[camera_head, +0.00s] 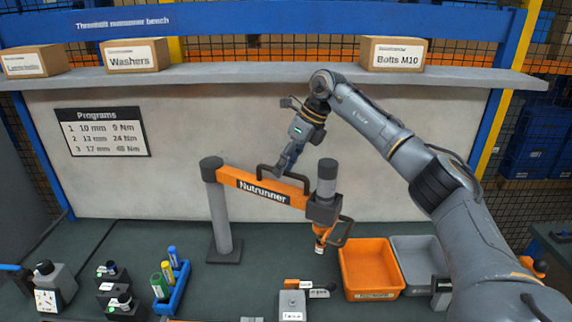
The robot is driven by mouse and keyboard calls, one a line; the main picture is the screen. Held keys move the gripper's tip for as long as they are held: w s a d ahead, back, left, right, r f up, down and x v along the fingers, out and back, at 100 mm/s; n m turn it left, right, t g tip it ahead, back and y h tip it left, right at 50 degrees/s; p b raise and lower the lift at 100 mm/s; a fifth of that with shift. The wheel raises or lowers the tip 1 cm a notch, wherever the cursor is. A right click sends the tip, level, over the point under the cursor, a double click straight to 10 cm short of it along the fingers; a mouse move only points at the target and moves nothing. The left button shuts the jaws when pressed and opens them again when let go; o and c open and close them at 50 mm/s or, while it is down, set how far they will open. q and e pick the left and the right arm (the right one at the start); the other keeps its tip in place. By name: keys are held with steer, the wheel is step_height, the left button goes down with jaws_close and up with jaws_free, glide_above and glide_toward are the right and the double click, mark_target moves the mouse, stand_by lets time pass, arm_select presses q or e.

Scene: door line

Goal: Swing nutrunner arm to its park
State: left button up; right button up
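The nutrunner arm (262,188) is an orange beam labelled "Nutrunner". It runs from a grey post (222,220) on the left to a dark vertical head (325,200) on the right. An orange tool (321,236) hangs under the head, above the bench. A black bar handle (262,172) rises from the top of the beam. My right gripper (281,170) reaches down to this handle, with its fingertips at or just over it. Whether the fingers are closed around the bar cannot be told. No park marking can be made out. My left gripper is not in view.
An orange bin (368,270) and a grey bin (420,262) stand right of the tool. A small grey block (292,304) lies in front. A blue rack (173,288) and dark fixtures are at left. A shelf (270,74) with boxes runs above the back panel.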

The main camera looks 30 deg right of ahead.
steer(key=shift+d+r, duration=0.1)
steer(key=shift+r, duration=0.05)
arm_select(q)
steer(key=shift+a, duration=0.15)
arm_select(e)
steer(key=v, duration=1.1)
steer(key=shift+r, duration=0.3)
steer(key=shift+s+d, duration=0.15)
arm_select(q)
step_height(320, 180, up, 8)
steer(key=p, duration=0.8)
arm_select(e)
step_height(320, 180, up, 7)
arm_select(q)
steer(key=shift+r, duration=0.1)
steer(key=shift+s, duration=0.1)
arm_select(e)
steer(key=shift+f, duration=0.1)
